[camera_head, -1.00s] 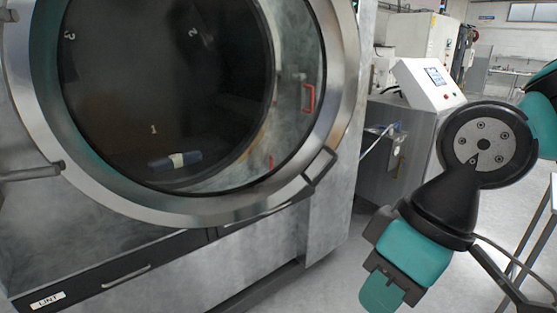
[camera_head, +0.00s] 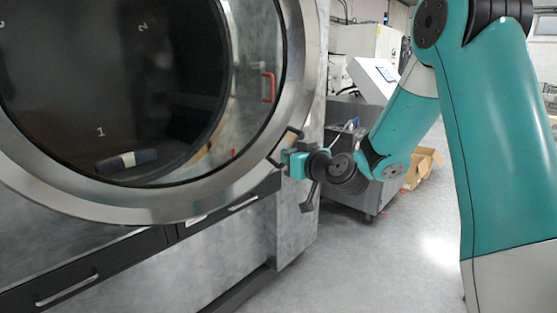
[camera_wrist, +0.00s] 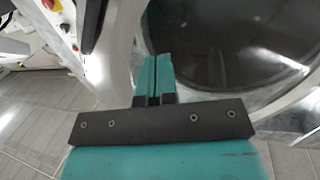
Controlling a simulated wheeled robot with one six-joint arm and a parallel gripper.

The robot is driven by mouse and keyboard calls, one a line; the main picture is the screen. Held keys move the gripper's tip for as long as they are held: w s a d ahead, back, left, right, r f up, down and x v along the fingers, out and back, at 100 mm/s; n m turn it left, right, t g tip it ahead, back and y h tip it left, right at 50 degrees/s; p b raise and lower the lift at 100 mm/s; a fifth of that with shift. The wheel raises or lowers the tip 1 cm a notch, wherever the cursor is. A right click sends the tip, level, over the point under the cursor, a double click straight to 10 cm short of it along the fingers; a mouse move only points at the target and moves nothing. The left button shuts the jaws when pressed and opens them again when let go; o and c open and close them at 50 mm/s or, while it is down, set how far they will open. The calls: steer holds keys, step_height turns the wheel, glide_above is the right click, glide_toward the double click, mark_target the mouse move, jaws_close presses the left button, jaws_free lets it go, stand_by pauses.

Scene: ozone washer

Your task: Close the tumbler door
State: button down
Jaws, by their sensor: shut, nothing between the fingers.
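The tumbler door (camera_head: 262,155) fills the left of the head view. It is a round steel ring around dark glass, with a dark bracket-shaped handle (camera_head: 284,144) at its lower right edge. I cannot tell whether a gap is left behind the ring. My gripper (camera_head: 287,160) is shut and empty, at the door's lower right rim right by the handle; contact is unclear. In the wrist view my teal fingers (camera_wrist: 153,72) are pressed together and point towards the door's steel rim, with the dark glass (camera_wrist: 235,42) beyond.
A dark bundle (camera_head: 127,161) shows low behind the glass. Drawers with pull handles (camera_head: 66,290) run below the door. A grey cabinet with a white control box (camera_head: 374,80) stands behind my gripper, with a cardboard box (camera_head: 424,167) beside it. The floor at front centre is clear.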

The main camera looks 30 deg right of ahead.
mark_target(276, 140)
steer(key=w+d+f+m+t+h, duration=0.1)
steer(key=w+d+h, duration=0.15)
steer(key=d, duration=0.25)
steer(key=w+p, duration=0.8)
steer(key=w, duration=0.3)
steer(key=shift+r+p, duration=0.1)
steer(key=shift+p, duration=0.3)
steer(key=shift+w+d+f, duration=0.1)
steer(key=shift+w+f, duration=0.1)
steer(key=shift+w, duration=0.4)
